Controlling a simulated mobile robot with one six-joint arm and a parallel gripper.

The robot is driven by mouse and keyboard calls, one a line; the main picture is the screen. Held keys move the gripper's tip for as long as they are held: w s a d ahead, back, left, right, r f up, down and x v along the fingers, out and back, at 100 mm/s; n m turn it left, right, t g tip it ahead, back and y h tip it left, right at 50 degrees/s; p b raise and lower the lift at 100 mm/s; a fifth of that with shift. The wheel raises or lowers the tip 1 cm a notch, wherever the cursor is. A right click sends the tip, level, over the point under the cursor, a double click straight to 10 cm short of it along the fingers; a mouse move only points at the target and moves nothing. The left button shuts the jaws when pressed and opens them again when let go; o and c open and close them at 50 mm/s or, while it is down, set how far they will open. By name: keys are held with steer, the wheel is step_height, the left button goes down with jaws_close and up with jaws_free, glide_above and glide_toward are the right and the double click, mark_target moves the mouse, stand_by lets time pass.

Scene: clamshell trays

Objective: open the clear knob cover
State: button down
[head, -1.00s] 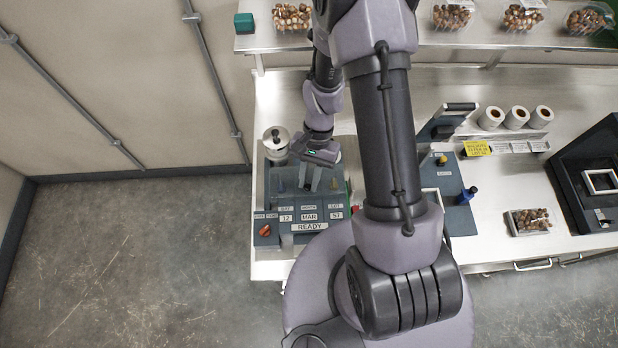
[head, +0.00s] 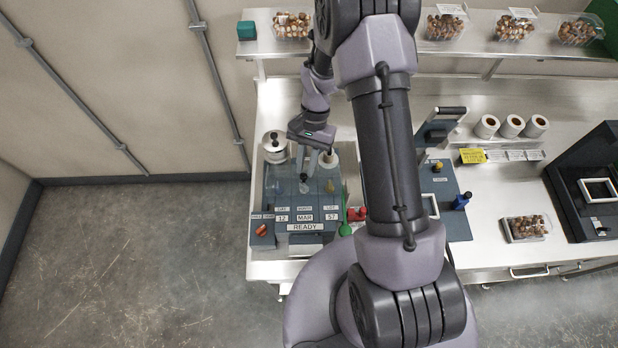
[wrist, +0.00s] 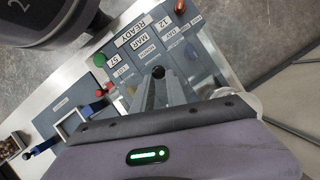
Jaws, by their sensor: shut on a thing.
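The dark coding station (head: 305,212) stands at the left end of the bench. Its clear knob cover (head: 270,184) shows only as a faint see-through box around the knobs; its exact tilt is hard to tell. A blue knob (head: 280,188) and a yellow knob (head: 330,186) show through it. My gripper (head: 304,184) points down between these knobs, its fingers drawn together on the cover; the exact contact is too small to see. In the wrist view the fingertips (wrist: 158,78) meet at a small dark round knob, below the READY label (wrist: 130,33).
A steel pot (head: 275,147) stands behind the station's left side. A red and green part (head: 356,214) is close on the right. An orange knob (head: 262,230) sits at the front left. Label rolls (head: 511,126) and a mushroom tray (head: 525,228) are farther right.

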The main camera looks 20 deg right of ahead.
mark_target(305, 168)
steer(key=shift+w+d, duration=0.25)
steer(key=shift+w, duration=0.25)
steer(key=shift+w+d, duration=0.2)
steer(key=shift+w, duration=0.25)
steer(key=c, duration=1.8)
jaws_free()
steer(key=shift+w, duration=0.35)
steer(key=o, duration=0.3)
steer(key=shift+w+a+f, duration=0.15)
steer(key=shift+w+a, duration=0.15)
steer(key=shift+w, duration=0.05)
steer(key=shift+o, duration=1)
steer(key=shift+s+a, duration=0.1)
steer(key=shift+s+d+r, duration=0.2)
steer(key=shift+s, duration=0.2)
steer(key=shift+w+r, duration=0.2)
steer(key=shift+w, duration=0.1)
steer(key=p+v, duration=0.1)
steer(key=v, duration=1.6)
steer(key=shift+s+d, duration=0.15)
steer(key=shift+s, duration=0.1)
